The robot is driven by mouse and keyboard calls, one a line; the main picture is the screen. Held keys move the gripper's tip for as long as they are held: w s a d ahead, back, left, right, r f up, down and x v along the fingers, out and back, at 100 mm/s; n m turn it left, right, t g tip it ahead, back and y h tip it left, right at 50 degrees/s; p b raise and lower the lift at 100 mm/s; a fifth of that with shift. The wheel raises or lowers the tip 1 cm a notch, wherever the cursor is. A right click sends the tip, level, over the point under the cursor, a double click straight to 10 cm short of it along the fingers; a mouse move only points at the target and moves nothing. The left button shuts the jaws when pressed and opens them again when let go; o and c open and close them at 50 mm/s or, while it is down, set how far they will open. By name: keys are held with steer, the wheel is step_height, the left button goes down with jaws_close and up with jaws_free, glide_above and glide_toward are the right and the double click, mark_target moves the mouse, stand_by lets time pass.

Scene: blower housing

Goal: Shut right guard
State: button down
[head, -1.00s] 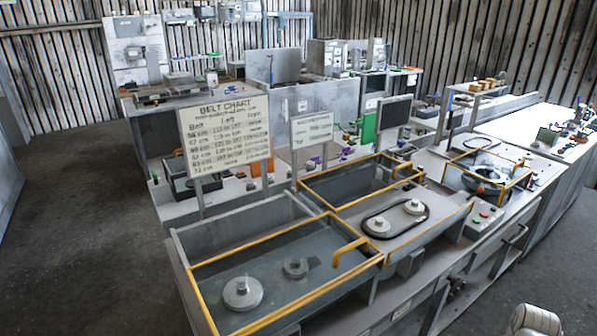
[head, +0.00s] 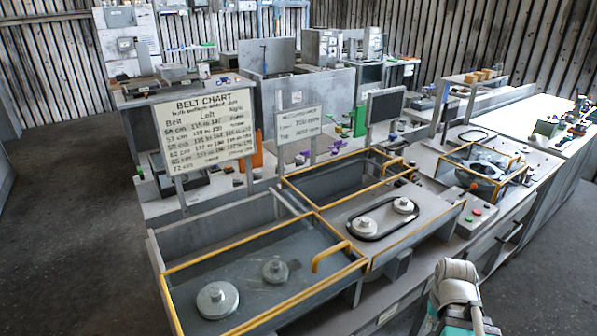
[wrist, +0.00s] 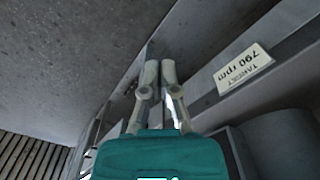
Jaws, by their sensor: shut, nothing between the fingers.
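The right guard (head: 348,196) is a yellow frame with a dark, see-through panel. It lies over the back half of the right bay, with its yellow handle near its right end. The front half of that bay is uncovered and shows two pulleys (head: 365,225) with a black belt around them. The left guard (head: 235,242) lies flat over the left bay, with its yellow handle (head: 330,256) at its right side. My gripper (wrist: 160,72) is shut and empty in the wrist view, close to the bench's front face. In the head view my wrist shows at the lower right; the fingers are not visible there.
A label reading "790 rpm" (wrist: 243,68) is on the bench front beside my fingers. A button box (head: 477,212) stands right of the right bay. A belt chart (head: 205,125) and a screen (head: 386,106) stand behind. Open floor (head: 70,220) is at the left.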

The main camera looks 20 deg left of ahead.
mark_target(333, 180)
steer(key=shift+d, duration=0.1)
